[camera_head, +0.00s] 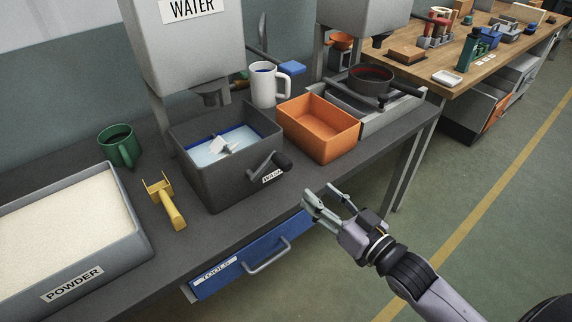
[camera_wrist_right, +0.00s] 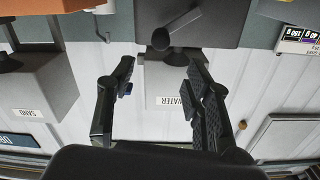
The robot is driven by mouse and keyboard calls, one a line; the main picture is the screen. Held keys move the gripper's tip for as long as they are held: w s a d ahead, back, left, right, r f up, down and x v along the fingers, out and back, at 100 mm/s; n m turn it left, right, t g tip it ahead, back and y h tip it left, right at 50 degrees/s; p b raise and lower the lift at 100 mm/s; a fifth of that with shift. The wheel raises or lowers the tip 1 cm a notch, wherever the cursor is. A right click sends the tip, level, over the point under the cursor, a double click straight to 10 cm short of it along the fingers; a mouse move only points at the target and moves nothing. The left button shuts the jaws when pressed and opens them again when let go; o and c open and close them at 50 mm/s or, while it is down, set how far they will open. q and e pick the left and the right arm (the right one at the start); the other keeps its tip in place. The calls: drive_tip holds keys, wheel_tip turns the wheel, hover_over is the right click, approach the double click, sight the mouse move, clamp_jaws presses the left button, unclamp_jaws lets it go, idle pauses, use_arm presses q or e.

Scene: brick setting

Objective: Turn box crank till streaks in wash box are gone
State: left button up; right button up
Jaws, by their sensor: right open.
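The dark grey wash box (camera_head: 238,184) stands on the dark bench, with pale blue liquid (camera_head: 203,151) and a white, paddle-like piece (camera_head: 224,145) inside. I cannot clearly make out streaks in the liquid. The box crank (camera_head: 265,170) sticks out of its front right side, beside a small label. My right gripper (camera_head: 320,191) is open and empty, to the right of and below the crank, apart from it. In the right wrist view the crank knob (camera_wrist_right: 160,39) shows beyond the gap between the open fingers (camera_wrist_right: 161,62). My left gripper is not in view.
An orange bin (camera_head: 320,128) stands right of the wash box, and a yellow scoop (camera_head: 167,202) lies left of it. The water tank (camera_head: 190,45) hangs above and behind. A powder tray (camera_head: 75,265) is at the left. A blue drawer (camera_head: 250,264) is below the bench edge.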

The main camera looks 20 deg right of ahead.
sight(289, 168)
drive_tip(key=p+x, duration=0.1)
drive_tip(key=x, duration=1)
drive_tip(key=shift+w, duration=0.15)
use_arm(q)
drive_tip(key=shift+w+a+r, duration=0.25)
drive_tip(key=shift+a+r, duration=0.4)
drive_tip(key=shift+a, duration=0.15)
use_arm(e)
drive_tip(key=shift+w+a+f, duration=0.1)
drive_tip(key=shift+w+a, duration=0.2)
drive_tip(key=shift+w, duration=0.4)
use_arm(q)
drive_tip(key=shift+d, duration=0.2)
use_arm(e)
clamp_jaws()
